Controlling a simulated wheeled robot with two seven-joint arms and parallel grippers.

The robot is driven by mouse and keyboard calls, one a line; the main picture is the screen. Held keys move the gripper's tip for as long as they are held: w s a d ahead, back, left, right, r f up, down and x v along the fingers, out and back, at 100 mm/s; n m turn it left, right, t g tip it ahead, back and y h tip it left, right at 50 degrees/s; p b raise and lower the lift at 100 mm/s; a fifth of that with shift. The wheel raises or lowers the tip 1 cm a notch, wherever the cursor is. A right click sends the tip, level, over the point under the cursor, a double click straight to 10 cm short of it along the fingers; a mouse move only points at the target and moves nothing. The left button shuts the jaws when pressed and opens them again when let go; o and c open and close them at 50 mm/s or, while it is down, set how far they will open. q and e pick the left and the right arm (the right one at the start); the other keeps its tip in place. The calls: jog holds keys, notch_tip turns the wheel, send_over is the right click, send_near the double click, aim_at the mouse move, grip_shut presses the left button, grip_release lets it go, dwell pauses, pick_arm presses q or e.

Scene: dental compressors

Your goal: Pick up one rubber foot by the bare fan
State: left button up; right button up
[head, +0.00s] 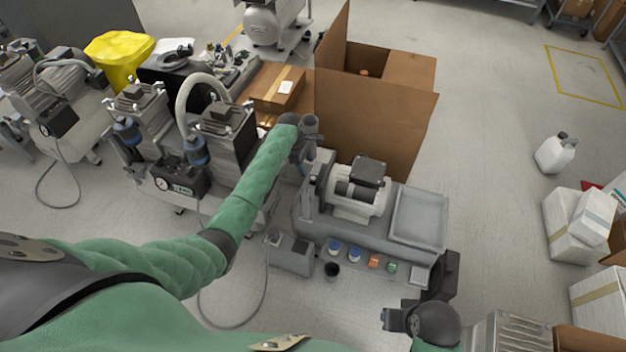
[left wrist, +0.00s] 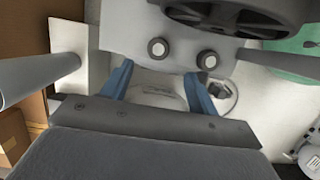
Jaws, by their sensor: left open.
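My left gripper (head: 303,165) is at the left end of the motor unit (head: 358,190) on the grey bench in the head view. In the left wrist view its two blue fingers (left wrist: 158,88) are apart, with nothing gripped between them. Two small round pieces with pale centres and dark rims, seemingly rubber feet, are just beyond the fingers: the left foot (left wrist: 157,48) and the right foot (left wrist: 208,60). They are on a pale surface beside the black spoked fan (left wrist: 240,14). I cannot make out the feet in the head view. A dark part of my right arm shows at bottom right; its jaws are unclear.
The bench (head: 310,228) carries a shallow grey tray (head: 420,215) on its right and small coloured parts along its front. A large open cardboard box (head: 380,120) stands behind. Compressors (head: 222,135) stand left of my arm.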

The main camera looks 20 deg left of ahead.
aim_at(313, 178)
pick_arm(q)
jog(key=shift+w+d+p+x, duration=0.1)
jog(key=shift+p+x, duration=0.05)
jog(key=shift+x, duration=1.75)
jog(key=shift+w+d+p+x, duration=0.1)
jog(key=shift+p+x, duration=0.05)
jog(key=shift+x, duration=1.75)
jog(key=c, duration=1.1)
